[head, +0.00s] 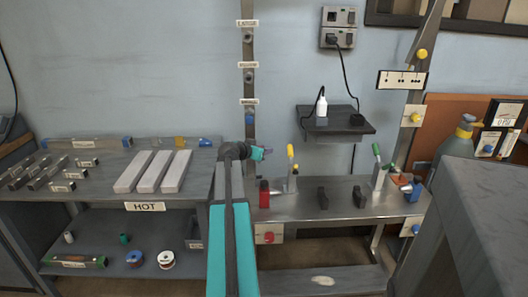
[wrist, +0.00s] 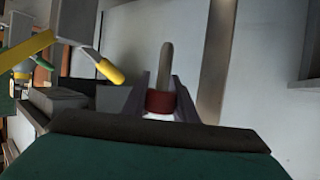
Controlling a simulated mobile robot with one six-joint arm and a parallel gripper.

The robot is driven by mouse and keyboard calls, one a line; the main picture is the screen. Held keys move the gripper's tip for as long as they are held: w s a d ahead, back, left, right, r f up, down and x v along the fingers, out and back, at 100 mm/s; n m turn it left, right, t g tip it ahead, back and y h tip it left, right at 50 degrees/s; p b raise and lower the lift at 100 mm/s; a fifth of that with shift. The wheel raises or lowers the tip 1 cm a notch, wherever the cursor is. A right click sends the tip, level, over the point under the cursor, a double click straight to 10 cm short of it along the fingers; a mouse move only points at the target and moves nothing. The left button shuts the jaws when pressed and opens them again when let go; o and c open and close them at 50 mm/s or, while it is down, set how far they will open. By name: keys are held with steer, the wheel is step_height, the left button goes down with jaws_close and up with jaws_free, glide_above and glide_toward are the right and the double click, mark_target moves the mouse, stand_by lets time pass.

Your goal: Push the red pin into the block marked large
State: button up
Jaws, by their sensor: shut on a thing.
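In the wrist view my gripper (wrist: 164,95) is shut on the red pin (wrist: 161,101), a grey round-ended shaft with a red collar and a white part below it. The shaft points away from the gripper. In the head view my gripper (head: 268,150) is in front of the post, below its lowest fitting; the pin is too small to make out there. The post carries three labelled blocks, one above another. The top label is blurred but seems to read large, and its block (head: 250,36) is well above my gripper.
A yellow-handled clamp (head: 291,168) and a red block (head: 264,194) stand on the right bench (head: 340,205), close to my arm. A shelf (head: 336,121) with a white bottle juts from the wall.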

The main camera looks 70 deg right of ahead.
steer(key=shift+r+p, duration=0.9)
steer(key=shift+r, duration=1.75)
steer(key=shift+w, duration=0.1)
